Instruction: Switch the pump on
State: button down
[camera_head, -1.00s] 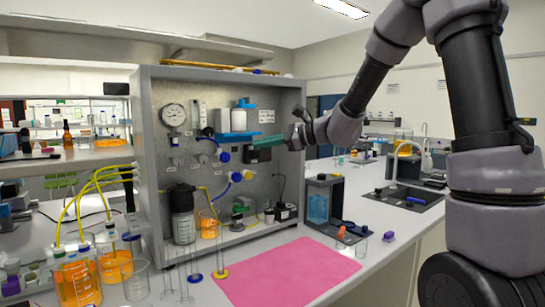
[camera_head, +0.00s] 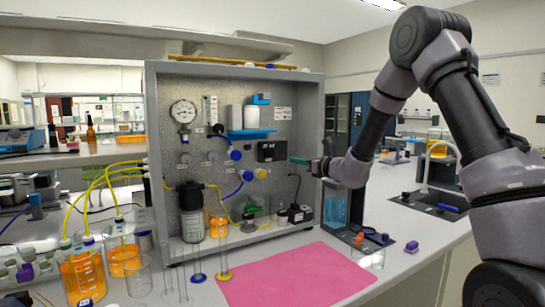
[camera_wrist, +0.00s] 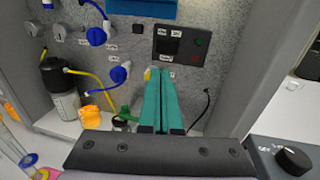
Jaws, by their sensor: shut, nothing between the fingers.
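I cannot tell the gap. A small black-and-white device (camera_head: 297,214), perhaps the pump, stands on the cabinet floor.
Blue valves (camera_head: 236,154) and a yellow valve (camera_head: 260,174) project from the panel left of and below the box. The cabinet's right wall (camera_head: 310,120) is close to my gripper. A pink mat (camera_head: 295,275) and glass cylinders stand in front.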

aim_at(266, 154)
jog(key=x, duration=1.4)
